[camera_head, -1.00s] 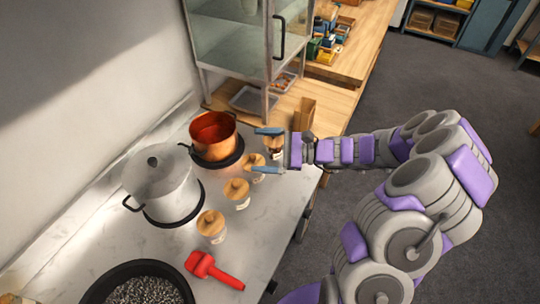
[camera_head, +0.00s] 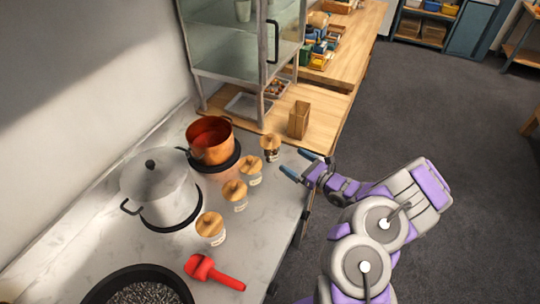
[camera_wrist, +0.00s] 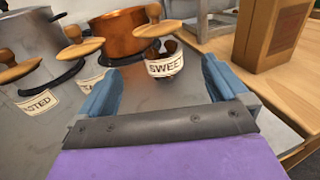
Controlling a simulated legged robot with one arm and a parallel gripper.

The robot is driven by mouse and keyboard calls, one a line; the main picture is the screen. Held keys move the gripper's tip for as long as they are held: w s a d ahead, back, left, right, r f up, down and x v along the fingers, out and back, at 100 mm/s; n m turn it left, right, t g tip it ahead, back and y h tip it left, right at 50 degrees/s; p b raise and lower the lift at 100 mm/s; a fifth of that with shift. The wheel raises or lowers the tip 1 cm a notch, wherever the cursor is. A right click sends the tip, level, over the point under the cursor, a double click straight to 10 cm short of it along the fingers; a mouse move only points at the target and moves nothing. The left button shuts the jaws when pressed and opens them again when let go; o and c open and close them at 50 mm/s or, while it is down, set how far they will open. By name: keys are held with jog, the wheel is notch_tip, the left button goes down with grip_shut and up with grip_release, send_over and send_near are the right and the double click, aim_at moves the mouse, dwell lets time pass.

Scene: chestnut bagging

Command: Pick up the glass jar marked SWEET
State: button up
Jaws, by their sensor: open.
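The glass jar marked SWEET (camera_wrist: 164,66) stands upright on the counter, straight ahead between my fingers in the wrist view. It has a wooden knob lid, dark contents and a pale label reading SWEET. In the head view the dark-filled jar (camera_head: 270,149) is the farthest of the row, near the copper pot. My gripper (camera_head: 302,168) is open and empty, to the right of that jar and apart from it, near the counter's right edge. In the wrist view both blue fingers of my gripper (camera_wrist: 155,90) show, spread wide with nothing between them.
Other lidded jars (camera_head: 250,170), (camera_head: 235,195) and (camera_head: 211,228) stand in a row nearer me. The copper pot (camera_head: 211,143) and steel pot (camera_head: 160,194) are to the left. A wooden box (camera_head: 299,119) stands behind on the wooden worktop. A red tool (camera_head: 213,272) lies in front.

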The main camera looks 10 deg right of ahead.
aim_at(277, 151)
jog(key=b+x, duration=0.1)
jog(key=x, duration=0.6)
jog(key=shift+a, duration=0.1)
jog(key=b+x, duration=0.2)
jog(key=x, duration=0.2)
jog(key=shift+f, duration=0.2)
jog(key=shift+w+a+r, duration=0.15)
jog(key=shift+w+a, duration=0.15)
jog(key=shift+w, duration=0.05)
jog(key=c, duration=1.2)
jog(key=shift+c, duration=0.2)
